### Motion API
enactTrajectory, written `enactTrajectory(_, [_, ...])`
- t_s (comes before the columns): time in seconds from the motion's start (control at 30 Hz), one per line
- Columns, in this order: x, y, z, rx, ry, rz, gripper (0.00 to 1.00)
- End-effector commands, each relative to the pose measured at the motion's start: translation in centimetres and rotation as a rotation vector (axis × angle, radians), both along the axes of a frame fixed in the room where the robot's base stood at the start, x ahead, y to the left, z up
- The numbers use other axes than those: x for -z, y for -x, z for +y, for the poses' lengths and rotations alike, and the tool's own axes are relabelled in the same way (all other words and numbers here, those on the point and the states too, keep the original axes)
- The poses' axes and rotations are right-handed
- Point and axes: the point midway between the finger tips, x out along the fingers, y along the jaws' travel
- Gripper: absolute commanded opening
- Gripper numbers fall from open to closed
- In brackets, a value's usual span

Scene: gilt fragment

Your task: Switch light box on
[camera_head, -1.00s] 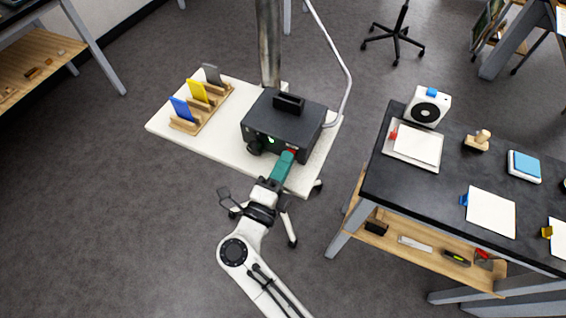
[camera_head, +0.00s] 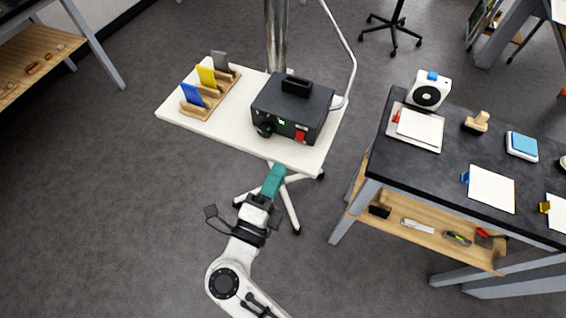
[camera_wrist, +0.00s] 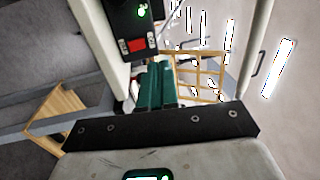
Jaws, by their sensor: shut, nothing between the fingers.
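The light box (camera_head: 288,104) is a black box with a slot housing on top, standing on a white stand top. Its front has a round knob (camera_head: 265,129), a small green light (camera_head: 281,122) and a red switch (camera_head: 300,136) at the right. In the wrist view the red switch (camera_wrist: 137,45) and the lit green mark (camera_wrist: 142,11) show. My gripper (camera_head: 279,170), with teal fingers, is shut and empty. It is below and in front of the stand's front edge, apart from the switch. The fingers (camera_wrist: 156,84) also show in the wrist view.
A wooden rack (camera_head: 205,104) with blue, yellow and grey cards stands left of the box. A dark table (camera_head: 450,165) at the right holds papers, a stamp and a white fan-like device (camera_head: 428,92). The stand's legs (camera_head: 290,208) are near my gripper. Floor at the left is clear.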

Motion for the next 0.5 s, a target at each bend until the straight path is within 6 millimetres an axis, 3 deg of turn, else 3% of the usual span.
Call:
enactTrajectory(0.2, [-0.3,2.8,1.1,-0.002,0.000,0.001,0.00])
enactTrajectory(0.5, [-0.6,3.5,1.3,0.000,-0.001,0.002,0.00])
